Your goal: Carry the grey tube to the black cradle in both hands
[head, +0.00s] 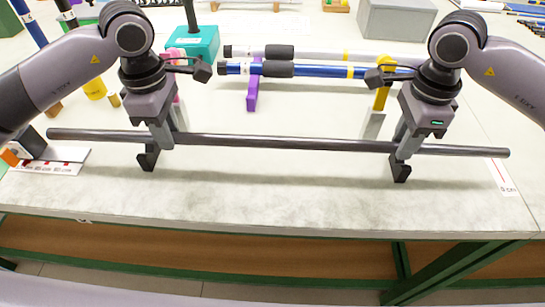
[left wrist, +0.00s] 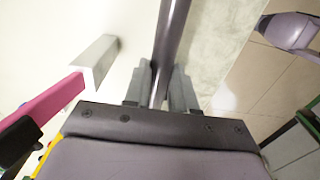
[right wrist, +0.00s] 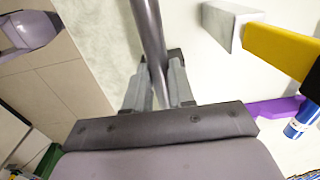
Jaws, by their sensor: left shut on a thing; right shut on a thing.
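The grey tube (head: 290,143) runs nearly level across the front of the bench, long and thin. My left gripper (head: 165,140) is shut on its left part, and the left wrist view shows the tube (left wrist: 172,35) between the fingers. My right gripper (head: 406,150) is shut on its right part, and the right wrist view shows the tube (right wrist: 150,35) between the fingers.
Behind the tube, a blue tube (head: 310,70) and a whitish tube (head: 320,53) lie across a purple support (head: 252,93) and a yellow support (head: 382,97). A teal block (head: 200,42) stands behind. A dark block (head: 33,143) sits near the tube's left end.

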